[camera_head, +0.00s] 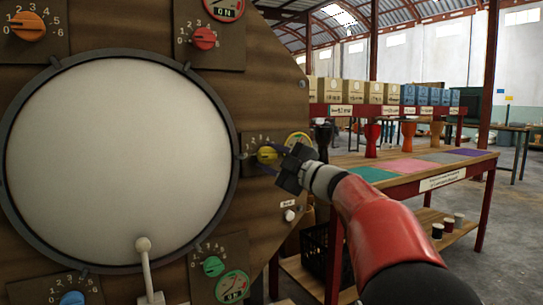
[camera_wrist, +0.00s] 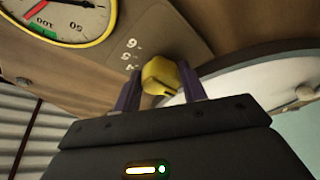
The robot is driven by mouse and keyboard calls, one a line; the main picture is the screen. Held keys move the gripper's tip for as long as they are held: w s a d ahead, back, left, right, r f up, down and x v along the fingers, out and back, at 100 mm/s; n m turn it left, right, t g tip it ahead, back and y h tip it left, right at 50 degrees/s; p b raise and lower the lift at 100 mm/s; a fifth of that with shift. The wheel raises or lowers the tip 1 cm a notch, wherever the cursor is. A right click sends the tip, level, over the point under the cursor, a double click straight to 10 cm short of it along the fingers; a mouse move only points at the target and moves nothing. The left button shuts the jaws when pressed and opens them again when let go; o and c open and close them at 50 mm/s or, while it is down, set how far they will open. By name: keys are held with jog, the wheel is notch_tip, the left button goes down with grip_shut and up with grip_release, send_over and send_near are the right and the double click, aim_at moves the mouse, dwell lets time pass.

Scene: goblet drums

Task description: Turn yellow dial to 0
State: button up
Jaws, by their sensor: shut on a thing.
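The yellow dial (camera_head: 267,154) sits on a brown wooden panel, just right of the large round drum head. In the wrist view the yellow dial (camera_wrist: 160,77) is a faceted knob between my two purple fingers. My gripper (camera_head: 272,158) reaches it from the right in the head view; it also shows in the wrist view (camera_wrist: 160,90). It is shut on the dial. White numbers (camera_wrist: 131,55) show on the dial's plate, including 4, 5 and 6. The 0 mark and the pointer's exact reading are hard to make out.
An orange dial (camera_head: 28,27), a red dial (camera_head: 204,38), a green dial (camera_head: 213,266) and a blue dial (camera_head: 72,298) surround the drum head (camera_head: 120,160). A white-knobbed lever (camera_head: 143,245) stands low in front. A yellow-rimmed gauge (camera_wrist: 66,12) adjoins the dial. A workbench (camera_head: 420,182) stands right.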

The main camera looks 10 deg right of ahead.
jog(key=shift+n, duration=0.4)
jog(key=o, duration=0.9)
jog(key=shift+o, duration=0.2)
jog(key=v, duration=0.7)
jog(key=shift+s+d, duration=0.3)
